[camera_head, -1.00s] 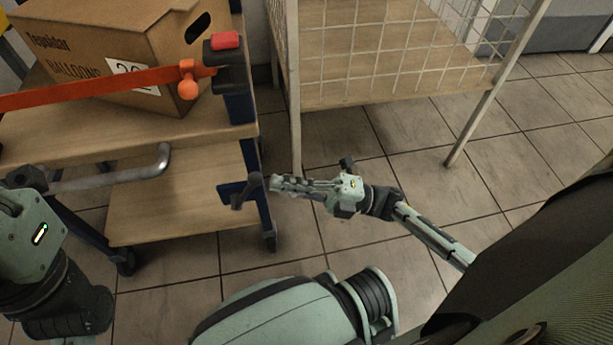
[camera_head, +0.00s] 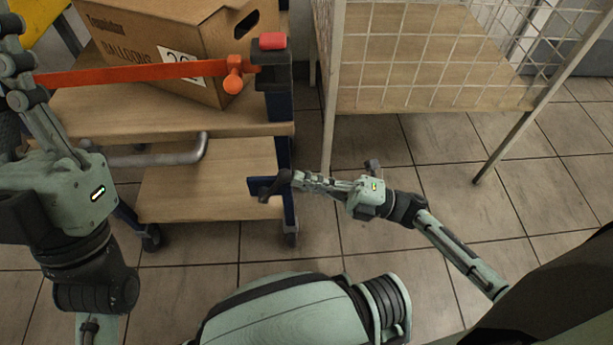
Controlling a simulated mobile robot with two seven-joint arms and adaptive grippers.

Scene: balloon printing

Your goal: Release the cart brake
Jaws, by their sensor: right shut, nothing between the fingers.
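The cart (camera_head: 262,128) stands at the left, with wooden shelves and a blue frame. A dark brake lever (camera_head: 274,186) sits low on the cart's right-hand blue post. My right gripper (camera_head: 298,180) is shut and empty. Its fingertips point left and are right beside the lever; I cannot tell whether they touch it. My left gripper (camera_head: 18,68) is at the left edge, over the cart's left side, its fingers pointing up the picture. Its fingers overlap in view, so its opening is unclear.
A balloon carton (camera_head: 185,42) stands on the cart's upper shelf behind an orange strap (camera_head: 150,74). A grey metal handle (camera_head: 165,157) sticks out in front. A wire-mesh rack (camera_head: 420,60) stands to the right. The tiled floor (camera_head: 445,150) below it is clear.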

